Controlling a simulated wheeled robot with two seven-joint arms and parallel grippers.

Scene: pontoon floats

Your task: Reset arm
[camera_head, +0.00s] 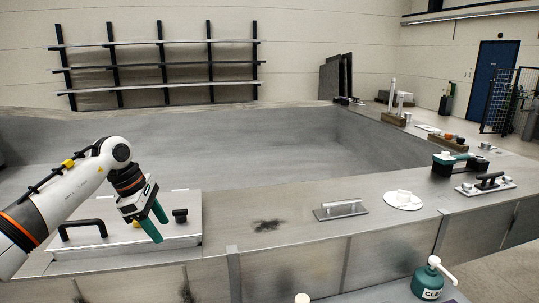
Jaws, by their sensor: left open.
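My left arm comes in from the left, and its gripper (153,222) hangs above a grey metal hatch plate (185,205) on the near deck. Its two green fingers point down and to the right. They are open with nothing between them. A black bar handle (82,226) and a small black knob (180,215) stand on the hatch plate, the handle left of the gripper and the knob right of it. A small yellow part shows just behind the fingers. My right gripper is not in view.
A metal-handled plate (341,210), a white disc (403,200) and a black-handled tool (486,184) lie along the deck to the right. A green pump bottle (428,279) stands at the lower right. A large sunken basin (230,145) lies behind the deck.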

